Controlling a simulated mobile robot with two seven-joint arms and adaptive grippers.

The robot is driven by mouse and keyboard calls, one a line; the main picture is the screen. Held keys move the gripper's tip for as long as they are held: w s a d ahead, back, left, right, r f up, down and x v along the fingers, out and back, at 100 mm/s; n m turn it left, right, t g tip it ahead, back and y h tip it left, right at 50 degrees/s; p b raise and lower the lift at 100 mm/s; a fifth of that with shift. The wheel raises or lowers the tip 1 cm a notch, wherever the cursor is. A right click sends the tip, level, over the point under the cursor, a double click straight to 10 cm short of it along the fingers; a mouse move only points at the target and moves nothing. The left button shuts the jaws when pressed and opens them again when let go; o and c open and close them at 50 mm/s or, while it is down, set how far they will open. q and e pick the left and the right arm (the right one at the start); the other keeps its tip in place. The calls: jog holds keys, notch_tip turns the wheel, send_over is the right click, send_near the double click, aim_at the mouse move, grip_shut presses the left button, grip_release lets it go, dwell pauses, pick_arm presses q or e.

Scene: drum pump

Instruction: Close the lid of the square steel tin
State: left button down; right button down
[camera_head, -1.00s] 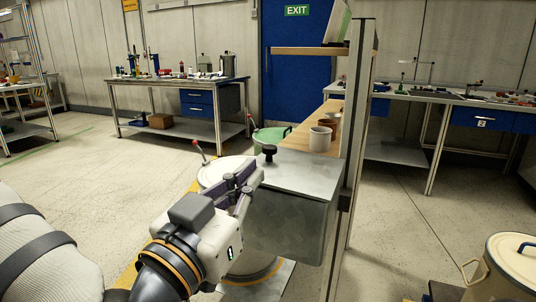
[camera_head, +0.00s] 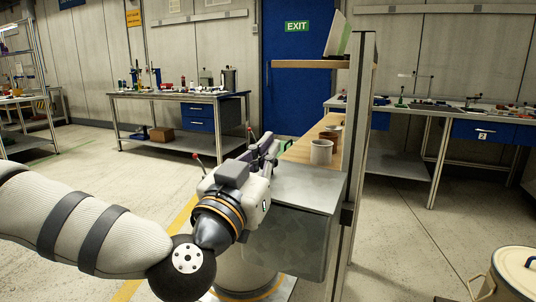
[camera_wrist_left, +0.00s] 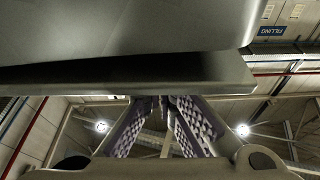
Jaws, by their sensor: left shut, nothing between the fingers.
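The square steel tin (camera_head: 290,238) is a grey metal box beside the shelf post, in the middle of the head view. Its flat grey lid (camera_head: 312,188) lies over the top; I cannot tell from the head view whether it sits fully down. My left gripper (camera_head: 270,148) is at the far left edge of the lid, with its fingers shut and empty. In the left wrist view, the shut fingers (camera_wrist_left: 162,100) are just below a broad grey metal edge (camera_wrist_left: 170,82), with a dark gap above that edge. Whether they touch it is unclear. My right gripper is out of view.
A white cup (camera_head: 321,151) stands on the wooden shelf right behind the tin. A metal post (camera_head: 358,150) rises close at the tin's right. A cream pot (camera_head: 514,275) is at the lower right. Workbenches stand farther back, with open floor between.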

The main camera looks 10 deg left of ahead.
pick_arm(q)
jog(key=shift+f, duration=0.15)
